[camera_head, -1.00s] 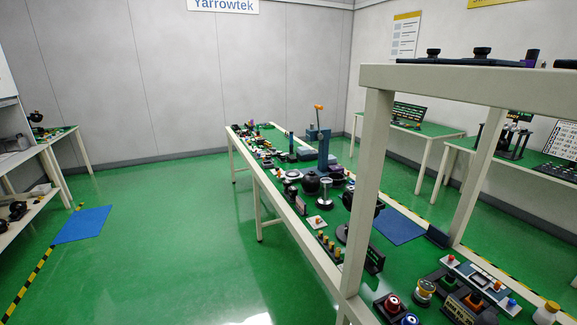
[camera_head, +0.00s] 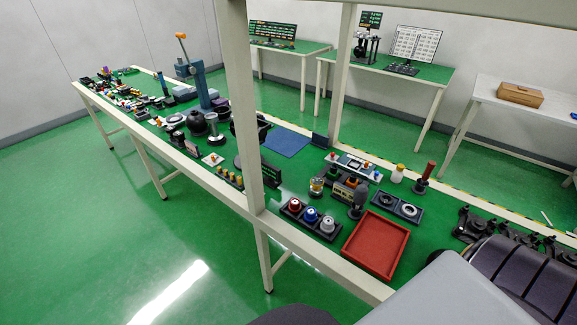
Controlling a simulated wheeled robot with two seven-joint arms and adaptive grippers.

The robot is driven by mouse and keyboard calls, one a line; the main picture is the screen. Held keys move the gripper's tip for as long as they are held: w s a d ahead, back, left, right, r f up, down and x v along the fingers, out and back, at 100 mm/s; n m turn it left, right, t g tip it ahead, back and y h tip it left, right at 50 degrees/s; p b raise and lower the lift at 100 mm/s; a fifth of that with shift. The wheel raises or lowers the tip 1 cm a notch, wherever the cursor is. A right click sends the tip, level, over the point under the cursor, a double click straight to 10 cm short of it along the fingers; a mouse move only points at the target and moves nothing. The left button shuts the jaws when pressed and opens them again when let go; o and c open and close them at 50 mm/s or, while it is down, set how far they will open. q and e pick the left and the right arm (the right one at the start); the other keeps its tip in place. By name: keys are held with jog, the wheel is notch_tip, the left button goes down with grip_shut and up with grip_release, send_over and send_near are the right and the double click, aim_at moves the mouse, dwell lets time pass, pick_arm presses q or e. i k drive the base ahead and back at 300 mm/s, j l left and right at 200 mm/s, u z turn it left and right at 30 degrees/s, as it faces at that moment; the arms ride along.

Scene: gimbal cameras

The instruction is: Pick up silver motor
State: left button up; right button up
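A black holder (camera_head: 300,228) on the green-topped long table (camera_head: 228,182) bears three small round pieces in a row: red, blue and silver. The silver piece (camera_head: 327,225) is at the right end and looks like the silver motor, though it is small here. Neither of my grippers is recognisable in the head view.
A red tray (camera_head: 376,244) lies right of the holder and looks empty. A pale frame post (camera_head: 239,110) rises from the table's near edge, left of the holder. Open green floor lies at the lower left. A cardboard box (camera_head: 521,95) sits on a white table.

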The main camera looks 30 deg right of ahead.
aim_at(326, 228)
jog(key=k+l+z, duration=0.15)
jog(key=z, duration=1.1)
